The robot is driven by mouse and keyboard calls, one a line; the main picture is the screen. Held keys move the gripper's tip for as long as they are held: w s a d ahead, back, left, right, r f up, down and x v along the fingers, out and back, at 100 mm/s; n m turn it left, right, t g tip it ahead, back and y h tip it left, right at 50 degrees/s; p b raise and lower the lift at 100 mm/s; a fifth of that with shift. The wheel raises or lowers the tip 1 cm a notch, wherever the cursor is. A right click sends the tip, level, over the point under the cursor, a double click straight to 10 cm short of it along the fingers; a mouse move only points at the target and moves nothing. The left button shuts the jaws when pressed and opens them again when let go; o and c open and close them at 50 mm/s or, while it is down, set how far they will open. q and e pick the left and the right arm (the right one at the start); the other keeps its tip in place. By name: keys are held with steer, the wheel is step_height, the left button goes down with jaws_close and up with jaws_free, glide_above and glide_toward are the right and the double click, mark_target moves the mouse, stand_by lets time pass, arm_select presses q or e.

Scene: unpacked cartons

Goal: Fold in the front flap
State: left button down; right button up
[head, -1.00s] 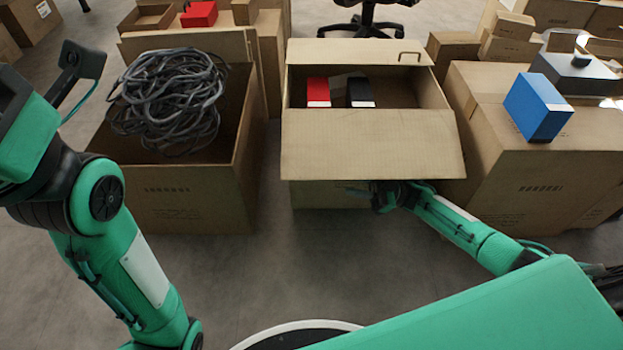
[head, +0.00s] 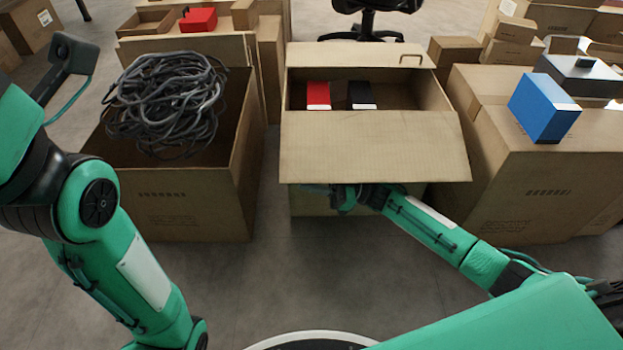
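The open carton (head: 300,203) stands in the middle, with a red box (head: 318,96) and a black box (head: 361,95) inside. Its front flap (head: 375,147) hangs outward over the carton's front, sloping toward me. The back flap (head: 352,55) stands up behind the opening. My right gripper (head: 335,195) is below the flap's lower edge, in front of the carton's front wall. The flap hides part of it, and its fingers are too dark and small to read. My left arm is at the left edge; its gripper is not in view.
A carton (head: 190,210) with a coil of grey cable (head: 170,105) stands to the left. A closed carton (head: 545,190) on the right carries a blue box (head: 543,108). A narrow floor gap separates the left and middle cartons. An office chair (head: 365,15) stands behind.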

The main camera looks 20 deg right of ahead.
jaws_close()
steer(key=shift+r, duration=0.15)
